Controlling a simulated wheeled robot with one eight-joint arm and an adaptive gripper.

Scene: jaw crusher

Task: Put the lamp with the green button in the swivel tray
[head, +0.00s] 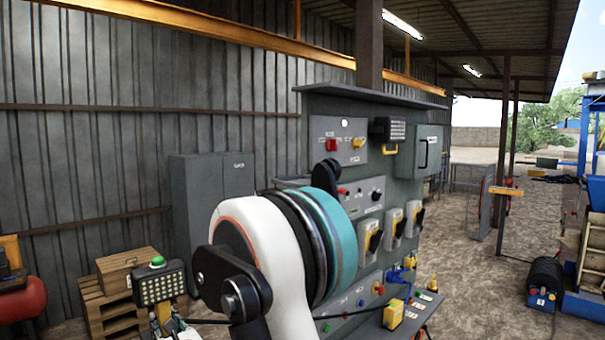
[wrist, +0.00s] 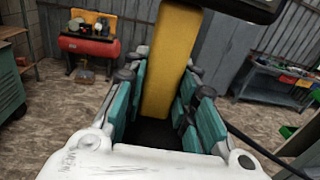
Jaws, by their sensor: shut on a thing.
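The lamp with the green button (head: 158,287) is at the lower left of the head view, its grid of small lights facing the camera and its green button on top. My gripper (head: 170,326) is just below it, partly cut off by the frame edge. In the wrist view my gripper (wrist: 165,85) is shut on the lamp's yellow body (wrist: 170,55), which stands between the teal finger pads. The lamp's dark head (wrist: 245,8) is cut off at the top. I cannot pick out the swivel tray with certainty in either view.
A grey control panel (head: 341,138) with switches and another lamp (head: 388,130) stands at centre right. Behind my gripper are wooden crates (head: 122,270) and a grey cabinet (head: 212,210). The wrist view shows a red compressor (wrist: 88,47) and a workbench (wrist: 262,88).

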